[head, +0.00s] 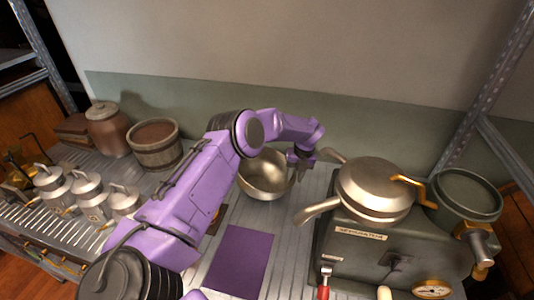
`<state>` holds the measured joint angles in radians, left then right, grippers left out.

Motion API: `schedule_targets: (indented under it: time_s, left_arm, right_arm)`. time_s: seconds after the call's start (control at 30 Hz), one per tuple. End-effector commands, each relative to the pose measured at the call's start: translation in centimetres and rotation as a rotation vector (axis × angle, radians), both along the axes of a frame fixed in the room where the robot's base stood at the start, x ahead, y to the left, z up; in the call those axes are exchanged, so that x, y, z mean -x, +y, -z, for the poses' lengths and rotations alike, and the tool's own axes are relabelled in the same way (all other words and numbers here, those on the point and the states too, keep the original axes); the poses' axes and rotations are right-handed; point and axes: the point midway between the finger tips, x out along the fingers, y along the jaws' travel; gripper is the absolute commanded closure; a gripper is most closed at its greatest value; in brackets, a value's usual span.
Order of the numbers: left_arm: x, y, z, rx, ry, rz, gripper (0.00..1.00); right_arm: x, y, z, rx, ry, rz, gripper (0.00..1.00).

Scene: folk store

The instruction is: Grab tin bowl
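The tin bowl (262,176) is a round, shiny metal bowl standing upright on the slatted counter, in the middle of the head view. My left arm reaches over from the lower left and bends down behind and to the right of the bowl. My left gripper (299,170) points down at the bowl's right rim. The fingers are small and dark here, and I cannot tell whether they touch the rim or how far apart they are. The arm hides part of the bowl's left and back side. My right gripper is out of view.
A grey separator machine (345,240) with a lidded metal pan (375,188) stands close on the right. A purple sheet (238,262) lies in front of the bowl. A wooden bucket (156,150), a brown jar (107,130) and several metal cans (88,195) stand on the left.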

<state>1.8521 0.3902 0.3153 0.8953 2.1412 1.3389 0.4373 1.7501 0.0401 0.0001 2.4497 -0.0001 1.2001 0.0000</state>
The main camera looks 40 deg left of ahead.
Motion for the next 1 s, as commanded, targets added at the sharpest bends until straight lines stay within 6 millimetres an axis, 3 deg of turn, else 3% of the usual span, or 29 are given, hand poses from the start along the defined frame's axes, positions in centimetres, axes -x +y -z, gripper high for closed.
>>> schedule_targets:
  time_s: [0.1, 0.13, 0.2, 0.23, 1.0]
  left_arm:
    - [-0.01, -0.06, 0.00, 0.001, -0.001, 0.000, 0.67]
    - [-0.01, -0.06, 0.00, 0.001, -0.001, 0.001, 0.72]
    - [-0.01, -0.07, -0.01, 0.002, 0.000, 0.001, 0.95]
    - [-0.02, -0.07, -0.02, 0.001, 0.000, 0.000, 1.00]
    - [0.06, -0.24, 0.15, 0.005, 0.002, 0.001, 1.00]
  right_arm:
    - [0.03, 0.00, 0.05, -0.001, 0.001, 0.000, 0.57]
    - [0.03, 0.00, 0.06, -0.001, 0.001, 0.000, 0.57]
    - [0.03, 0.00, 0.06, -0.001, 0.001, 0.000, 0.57]
    - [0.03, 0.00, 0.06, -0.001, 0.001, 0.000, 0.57]
    - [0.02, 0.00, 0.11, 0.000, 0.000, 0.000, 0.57]
